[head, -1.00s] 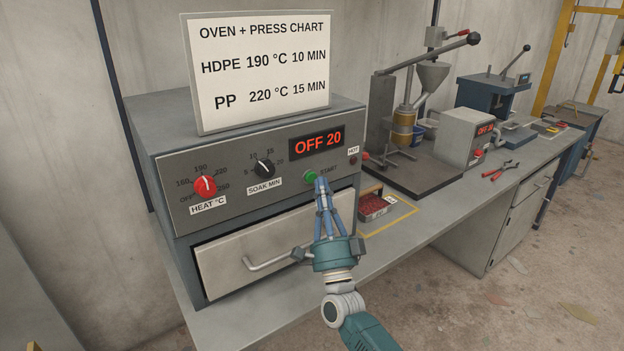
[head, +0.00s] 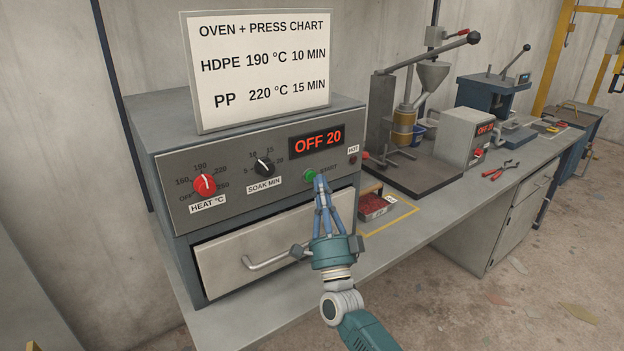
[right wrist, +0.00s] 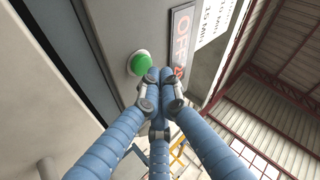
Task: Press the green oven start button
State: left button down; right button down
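The oven (head: 240,215) stands on the left of the bench. Its green start button (head: 310,175) is on the front panel under the red display (head: 316,141), which reads OFF 20. The button also shows in the right wrist view (right wrist: 140,63), up and left of the fingertips. My right gripper (head: 320,178) has its fingertips drawn together, with nothing between them. They are just right of the button; I cannot tell whether they touch the panel. My left gripper is not in view.
A red heat knob (head: 204,184) and a black soak knob (head: 264,168) are left of the button. The drawer-front handle (head: 268,263) sticks out below. A tray of red pieces (head: 374,206) and a lever press (head: 405,120) stand to the right.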

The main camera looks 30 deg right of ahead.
jog(key=shift+w+h, duration=0.25)
jog(key=shift+h, duration=0.05)
jog(key=shift+w+b, duration=0.35)
dwell(0.5)
jog(key=shift+s, duration=0.1)
dwell(0.3)
jog(key=shift+s+p, duration=0.4)
jog(key=shift+s, duration=0.35)
jog(key=shift+s+d+p, duration=0.15)
jog(key=shift+s+p, duration=0.35)
jog(key=shift+s, duration=0.75)
jog(key=shift+s+d+p, duration=0.1)
jog(key=shift+s+p, duration=0.4)
jog(key=shift+s, duration=0.75)
